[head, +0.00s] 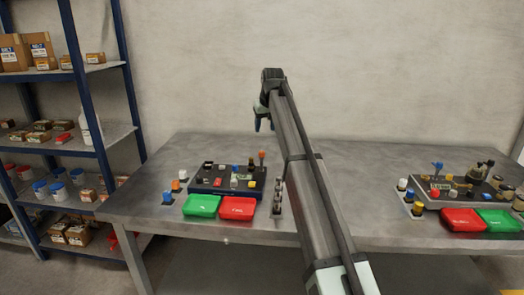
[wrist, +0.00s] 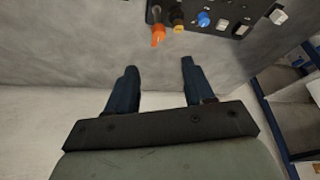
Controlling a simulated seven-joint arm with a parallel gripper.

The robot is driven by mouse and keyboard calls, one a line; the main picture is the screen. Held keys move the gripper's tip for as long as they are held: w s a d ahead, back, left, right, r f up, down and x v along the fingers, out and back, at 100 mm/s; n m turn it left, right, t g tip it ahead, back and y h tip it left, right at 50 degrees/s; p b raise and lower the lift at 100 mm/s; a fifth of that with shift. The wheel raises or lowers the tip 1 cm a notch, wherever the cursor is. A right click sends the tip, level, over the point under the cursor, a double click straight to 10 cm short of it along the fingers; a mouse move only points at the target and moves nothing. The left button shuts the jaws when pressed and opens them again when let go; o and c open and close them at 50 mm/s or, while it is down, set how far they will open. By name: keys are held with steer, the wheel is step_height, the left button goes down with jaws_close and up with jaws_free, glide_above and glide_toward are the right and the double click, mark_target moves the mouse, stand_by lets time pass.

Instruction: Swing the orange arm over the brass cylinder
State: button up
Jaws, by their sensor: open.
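The orange arm (wrist: 158,35) shows in the wrist view at the corner of a dark panel. In the head view an orange-topped lever (head: 262,155) stands at the back right corner of the left unit (head: 228,184); it looks like the same part. A small brass-coloured cylinder (wrist: 178,18) is just right of the orange arm in the wrist view; the two look apart, not one over the other. My gripper (wrist: 159,80) is open and empty, its two dark blue fingers apart from the orange arm. In the head view my gripper (head: 264,124) hangs above the table's back part, higher than the left unit.
A blue knob (wrist: 203,18) sits beside the brass cylinder. Green (head: 201,205) and red (head: 237,208) trays lie before the left unit. A second unit (head: 447,195) with a blue lever (head: 438,166) stands right. Shelves (head: 75,140) are at left.

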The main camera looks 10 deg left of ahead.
mark_target(262, 152)
steer(key=x, duration=1.3)
steer(key=shift+w+f, duration=0.15)
steer(key=shift+f, duration=0.15)
steer(key=shift+d, duration=0.1)
jaws_close()
